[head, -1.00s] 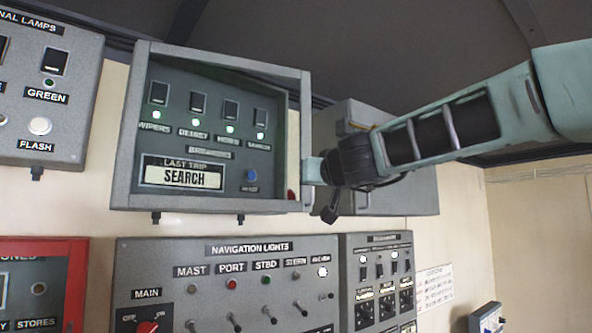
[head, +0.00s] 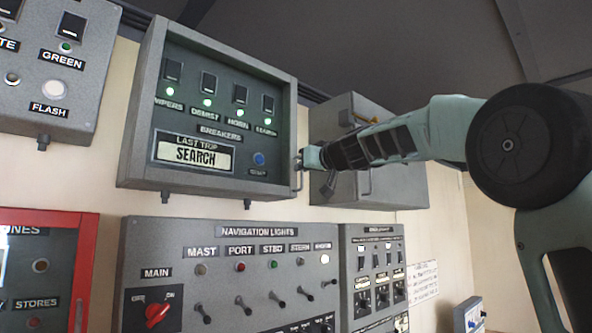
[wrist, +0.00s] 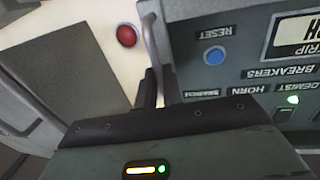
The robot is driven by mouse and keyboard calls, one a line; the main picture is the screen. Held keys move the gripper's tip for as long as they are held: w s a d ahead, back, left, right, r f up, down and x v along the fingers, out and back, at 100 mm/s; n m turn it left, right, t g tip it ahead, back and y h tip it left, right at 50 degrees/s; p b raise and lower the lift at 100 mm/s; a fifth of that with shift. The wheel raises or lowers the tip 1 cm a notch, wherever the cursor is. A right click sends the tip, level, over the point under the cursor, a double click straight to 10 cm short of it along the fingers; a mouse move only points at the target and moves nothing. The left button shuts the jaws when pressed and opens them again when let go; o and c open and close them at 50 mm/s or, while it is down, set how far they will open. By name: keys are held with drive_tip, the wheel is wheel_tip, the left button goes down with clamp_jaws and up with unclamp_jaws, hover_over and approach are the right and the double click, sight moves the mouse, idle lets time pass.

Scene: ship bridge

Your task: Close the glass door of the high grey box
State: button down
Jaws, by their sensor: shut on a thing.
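The high grey box (head: 209,190) hangs on the wall in the head view, with lit breakers, a "SEARCH" display and a blue reset button (head: 259,159) showing inside. I cannot make out the glass itself, or whether any gap is left between door and box. A slim grey handle (head: 298,177) is at the box's right edge, and it shows as a bar (wrist: 151,40) in the wrist view. My gripper (head: 303,160) is at this edge, shut on the handle. Its dark fingers (wrist: 158,88) also show in the wrist view, one on each side of the bar.
Another grey box (head: 395,184) is close behind my gripper on the right. The navigation lights panel (head: 260,262) sits below, a grey lamp panel (head: 50,95) to the left and a red-framed box (head: 85,262) lower left. A red knob (wrist: 127,36) is beside the handle.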

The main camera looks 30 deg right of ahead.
drive_tip(key=shift+w+d, duration=0.15)
drive_tip(key=shift+d, duration=0.5)
drive_tip(key=c, duration=1.5)
unclamp_jaws()
drive_tip(key=shift+w+d+f, duration=0.25)
drive_tip(key=shift+a, duration=0.15)
drive_tip(key=s+b, duration=0.6)
drive_tip(key=s, duration=1.1)
drive_tip(key=shift+s+b, duration=0.2)
drive_tip(key=shift+b, duration=0.1)
